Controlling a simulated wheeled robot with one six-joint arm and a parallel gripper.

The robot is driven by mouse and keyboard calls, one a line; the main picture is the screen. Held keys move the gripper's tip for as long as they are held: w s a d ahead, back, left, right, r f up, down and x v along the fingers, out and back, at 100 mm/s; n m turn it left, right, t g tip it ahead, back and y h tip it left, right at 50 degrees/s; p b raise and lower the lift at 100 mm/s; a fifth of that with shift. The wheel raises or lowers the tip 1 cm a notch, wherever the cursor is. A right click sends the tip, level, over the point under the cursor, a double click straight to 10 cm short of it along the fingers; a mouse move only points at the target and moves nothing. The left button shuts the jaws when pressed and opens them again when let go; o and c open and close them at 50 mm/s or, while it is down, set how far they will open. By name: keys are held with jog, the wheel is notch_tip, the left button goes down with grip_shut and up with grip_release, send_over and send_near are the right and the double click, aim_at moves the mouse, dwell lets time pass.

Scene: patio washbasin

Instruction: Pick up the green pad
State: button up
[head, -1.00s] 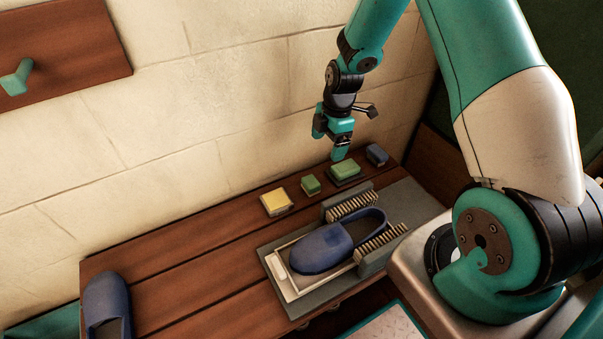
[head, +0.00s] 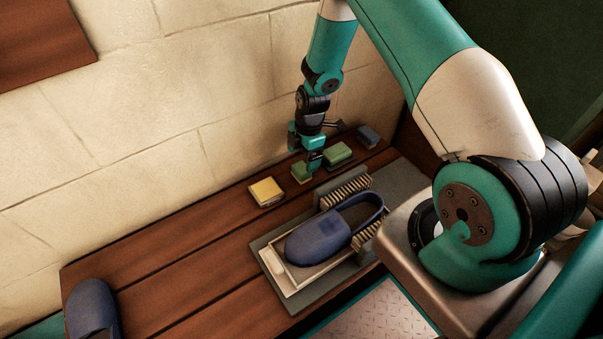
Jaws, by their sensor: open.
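Two green pads lie on the wooden bench. The smaller green pad (head: 300,173) is partly hidden behind a finger of my gripper. The larger, darker-topped green pad (head: 339,154) lies just to its right. My gripper (head: 306,156) is open and points down over the smaller green pad, with its near finger showing between the two pads. I cannot tell whether the fingers touch the pad or how high they are above the bench.
A yellow pad (head: 266,192) lies to the left and a blue-grey pad (head: 368,136) to the right. In front, a blue slipper (head: 324,238) sits on a tray between brushes (head: 347,190). Another slipper (head: 91,308) lies at the bench's left end. The stone wall (head: 150,130) rises close behind.

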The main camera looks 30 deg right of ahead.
aim_at(302, 168)
jog(key=f, duration=0.1)
jog(key=f+b, duration=0.1)
jog(key=f, duration=0.3)
jog(key=shift+s+a+f, duration=0.1)
jog(key=shift+s+a, duration=0.05)
jog(key=shift+a, duration=0.25)
jog(key=c, duration=1.1)
notch_tip(302, 168, up, 20)
jog(key=p, duration=0.4)
jog(key=o, duration=0.4)
jog(key=shift+c, duration=1.1)
